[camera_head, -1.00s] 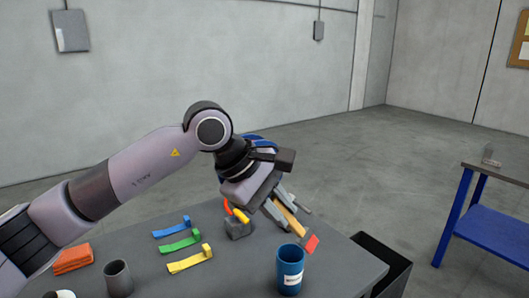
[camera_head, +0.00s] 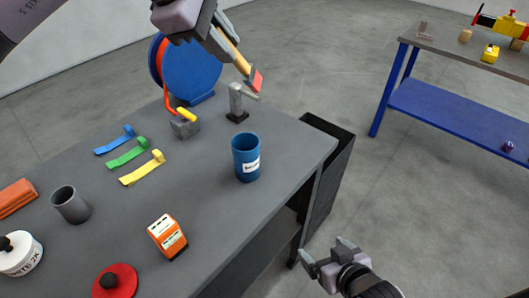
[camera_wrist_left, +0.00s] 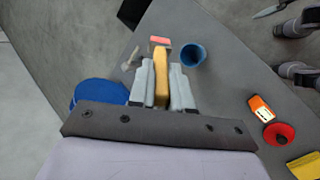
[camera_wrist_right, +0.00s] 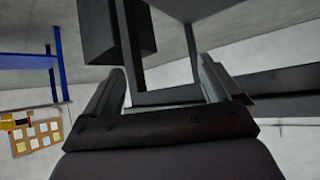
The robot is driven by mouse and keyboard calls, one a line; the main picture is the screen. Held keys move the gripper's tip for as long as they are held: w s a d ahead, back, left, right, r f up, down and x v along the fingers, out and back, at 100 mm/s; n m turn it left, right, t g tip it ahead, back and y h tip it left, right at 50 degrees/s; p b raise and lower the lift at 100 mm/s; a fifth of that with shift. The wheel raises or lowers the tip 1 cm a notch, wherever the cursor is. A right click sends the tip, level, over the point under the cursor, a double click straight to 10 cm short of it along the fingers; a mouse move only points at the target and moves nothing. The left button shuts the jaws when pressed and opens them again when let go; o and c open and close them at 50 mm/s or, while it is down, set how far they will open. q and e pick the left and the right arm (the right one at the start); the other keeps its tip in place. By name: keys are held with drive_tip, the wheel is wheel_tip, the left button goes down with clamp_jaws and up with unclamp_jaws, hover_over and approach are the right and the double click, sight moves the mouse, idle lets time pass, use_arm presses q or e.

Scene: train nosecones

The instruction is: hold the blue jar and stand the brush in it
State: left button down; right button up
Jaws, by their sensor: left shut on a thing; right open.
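The blue jar (camera_head: 246,166) with a white label stands upright on the grey table; it also shows in the left wrist view (camera_wrist_left: 193,55). My left gripper (camera_head: 218,42) is shut on the wooden handle of the brush (camera_head: 238,61), beyond the jar and up from it in the picture. The brush slants, its red end (camera_head: 257,81) pointing down to the right, apart from the jar. The left wrist view shows the brush handle (camera_wrist_left: 162,80) between the fingers. My right gripper (camera_head: 328,252) is open and empty, beyond the table's right edge.
Near the jar are a grey metal post (camera_head: 236,101), an orange box (camera_head: 167,236), coloured strips (camera_head: 128,153) and a grey cup (camera_head: 71,205). A blue reel (camera_head: 187,70) stands behind. A black bin (camera_head: 328,160) is beside the table, near my right gripper.

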drive_tip(key=w+a+r, duration=0.5)
drive_tip(key=w+r, duration=0.1)
drive_tip(key=r, duration=0.4)
drive_tip(key=n+t+y, duration=0.2)
drive_tip(key=t+y, duration=0.1)
approach(241, 140)
drive_tip(key=x, duration=0.9)
drive_tip(key=c, duration=1.1)
